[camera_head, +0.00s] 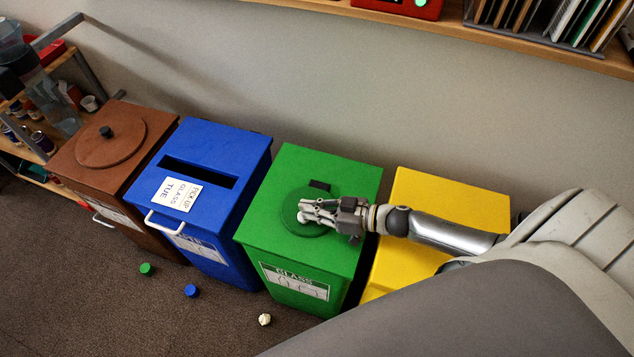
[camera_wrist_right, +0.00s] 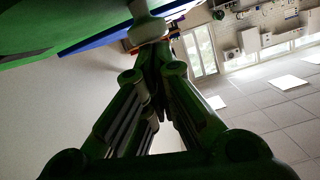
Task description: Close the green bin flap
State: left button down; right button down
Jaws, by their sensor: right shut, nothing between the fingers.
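The green bin (camera_head: 358,172) stands between the blue and yellow bins. Its round green flap (camera_head: 289,212) lies on the lid and looks flat, level with the top. A small dark piece (camera_head: 320,185) sits at the flap's back edge. My right gripper (camera_head: 306,211) is over the flap, its fingers shut and empty. It seems to be at or just above the flap; I cannot tell if it touches. Its fingers and part of the flap's right side overlap in the head view. In the right wrist view the fingers (camera_wrist_right: 158,70) are close together beside a green surface (camera_wrist_right: 50,30). My left gripper is not in view.
The blue bin (camera_head: 252,150) with a slot, the brown bin (camera_head: 75,160) and the yellow bin (camera_head: 450,190) stand along the wall. A green cap (camera_head: 147,269), a blue cap (camera_head: 192,290) and a whitish ball (camera_head: 264,319) lie on the floor in front. A shelf (camera_head: 470,35) hangs above.

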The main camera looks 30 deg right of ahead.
jog(key=s+d+r+p, duration=0.2)
jog(key=s+d+r, duration=0.4)
jog(key=s, duration=0.1)
jog(key=shift+d+r, duration=0.2)
jog(key=shift+d, duration=0.15)
